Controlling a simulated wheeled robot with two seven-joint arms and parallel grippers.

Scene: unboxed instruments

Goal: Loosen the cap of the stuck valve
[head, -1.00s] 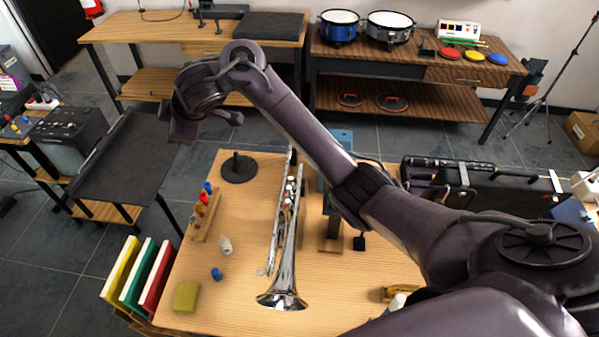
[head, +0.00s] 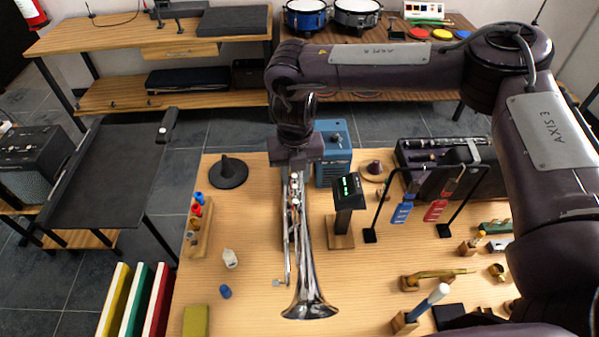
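A silver trumpet (head: 308,262) lies lengthwise on the wooden table, its bell toward me. Its valve caps (head: 295,187) show near the far part of the trumpet, just below my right gripper. My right gripper (head: 297,164) points down over the far end of the trumpet, close to the valves. Its fingers are mostly hidden by the hand and blend with the trumpet, so I cannot tell whether they touch a cap or are open. Which valve is stuck cannot be seen. My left gripper is not in view.
A small stand with a green display (head: 347,190) is right of the trumpet, with a blue box (head: 333,150) behind. A rack with blue and red tags (head: 403,208) stands farther right. Bare table lies between.

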